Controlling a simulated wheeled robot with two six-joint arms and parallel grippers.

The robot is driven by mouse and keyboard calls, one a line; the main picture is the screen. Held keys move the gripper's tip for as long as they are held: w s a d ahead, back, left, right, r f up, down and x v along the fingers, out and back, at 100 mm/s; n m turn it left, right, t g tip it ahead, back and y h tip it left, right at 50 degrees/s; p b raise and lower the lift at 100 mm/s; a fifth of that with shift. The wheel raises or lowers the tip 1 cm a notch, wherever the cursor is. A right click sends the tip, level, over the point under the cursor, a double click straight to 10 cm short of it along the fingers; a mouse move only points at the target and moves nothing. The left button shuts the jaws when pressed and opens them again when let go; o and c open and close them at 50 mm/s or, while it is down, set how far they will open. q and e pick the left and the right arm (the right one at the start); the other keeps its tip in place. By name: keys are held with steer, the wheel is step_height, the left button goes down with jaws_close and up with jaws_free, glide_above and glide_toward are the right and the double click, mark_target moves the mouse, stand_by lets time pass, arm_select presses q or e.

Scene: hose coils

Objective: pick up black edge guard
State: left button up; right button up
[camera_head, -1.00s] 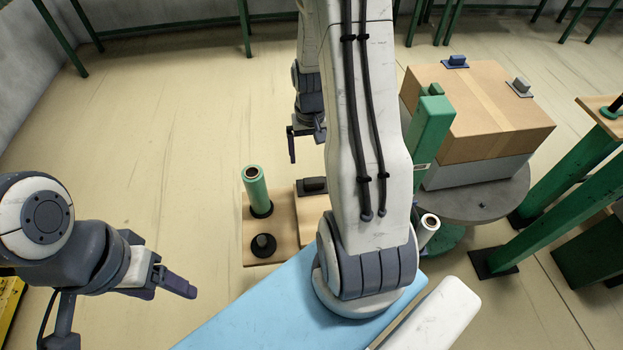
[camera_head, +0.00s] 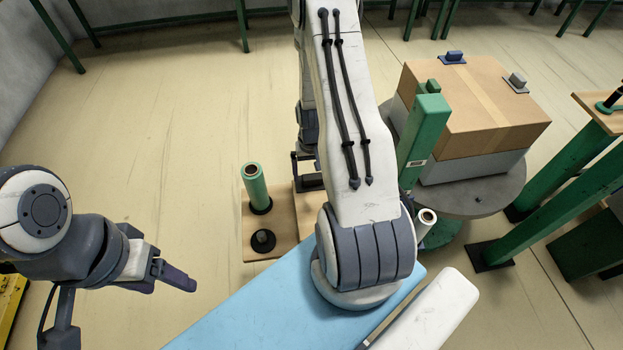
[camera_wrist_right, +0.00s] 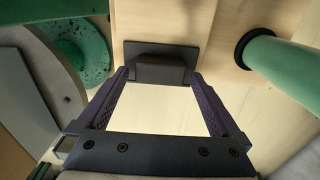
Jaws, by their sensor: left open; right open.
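The black edge guard (camera_wrist_right: 160,68) lies on a pale wooden surface in the right wrist view, a dark flat piece with a raised block. My right gripper (camera_wrist_right: 160,78) is open, its two purple fingers pointing at the guard with a tip near each side of the raised block. I cannot tell whether they touch it. In the head view my right gripper (camera_head: 307,166) is over the wooden stand, and the guard there is mostly hidden by the gripper and arm. My left gripper (camera_head: 176,278) is open and empty at the lower left, far from the guard.
A green roll (camera_head: 255,187) stands upright on the wooden stand (camera_head: 284,222), close to the right gripper, with a short black peg (camera_head: 263,240) in front. A cardboard box (camera_head: 485,105) with blue, grey and green guards sits on a round grey table (camera_head: 480,202) at right.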

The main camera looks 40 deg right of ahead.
steer(key=c, duration=1.3)
steer(key=shift+c, duration=0.2)
